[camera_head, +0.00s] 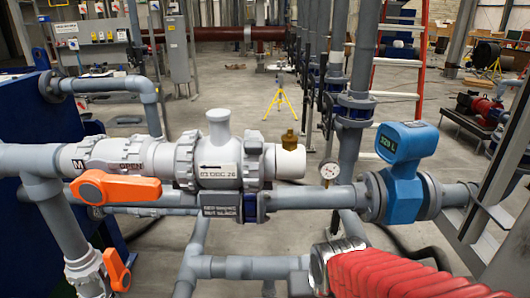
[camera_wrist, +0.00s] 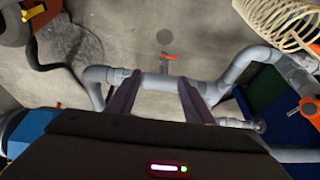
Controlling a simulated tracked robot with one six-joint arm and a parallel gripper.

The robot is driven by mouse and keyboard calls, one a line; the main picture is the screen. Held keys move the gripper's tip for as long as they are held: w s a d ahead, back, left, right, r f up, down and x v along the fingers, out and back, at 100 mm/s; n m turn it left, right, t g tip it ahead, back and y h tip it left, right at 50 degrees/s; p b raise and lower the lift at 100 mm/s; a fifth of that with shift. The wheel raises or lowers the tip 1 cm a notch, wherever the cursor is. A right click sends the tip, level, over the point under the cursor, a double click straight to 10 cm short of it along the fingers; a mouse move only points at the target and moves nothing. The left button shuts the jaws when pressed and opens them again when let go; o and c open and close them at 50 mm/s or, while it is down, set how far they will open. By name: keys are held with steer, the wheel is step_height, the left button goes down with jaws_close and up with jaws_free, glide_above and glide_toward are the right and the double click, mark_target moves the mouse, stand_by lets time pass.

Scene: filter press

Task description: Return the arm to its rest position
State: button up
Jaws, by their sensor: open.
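My gripper (camera_wrist: 160,88) shows in the wrist view as two dark purple fingers, spread apart with nothing between them. Grey pipework lies beyond the fingers, with a small orange-handled valve (camera_wrist: 168,58) past the gap; I cannot tell the distance. In the head view, my red-covered arm (camera_head: 395,272) reaches in from the lower right, below the blue flow meter (camera_head: 406,150). My gripper's fingers cannot be made out in that view.
A white valve body (camera_head: 215,165), an orange lever (camera_head: 118,188), a second orange handle (camera_head: 117,270) and a pressure gauge (camera_head: 329,171) sit on grey pipes close by. A coiled cream hose (camera_wrist: 275,22) is at the wrist view's upper right. Open floor lies behind the pipes.

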steer(key=s+d+r+t, duration=0.1)
steer(key=s+d+r, duration=0.4)
steer(key=s+r, duration=0.3)
step_height(320, 180, up, 4)
steer(key=shift+s+d+h, duration=0.15)
steer(key=shift+d+h, duration=0.05)
steer(key=shift+h, duration=0.1)
steer(key=shift+c, duration=0.5)
stand_by(0.8)
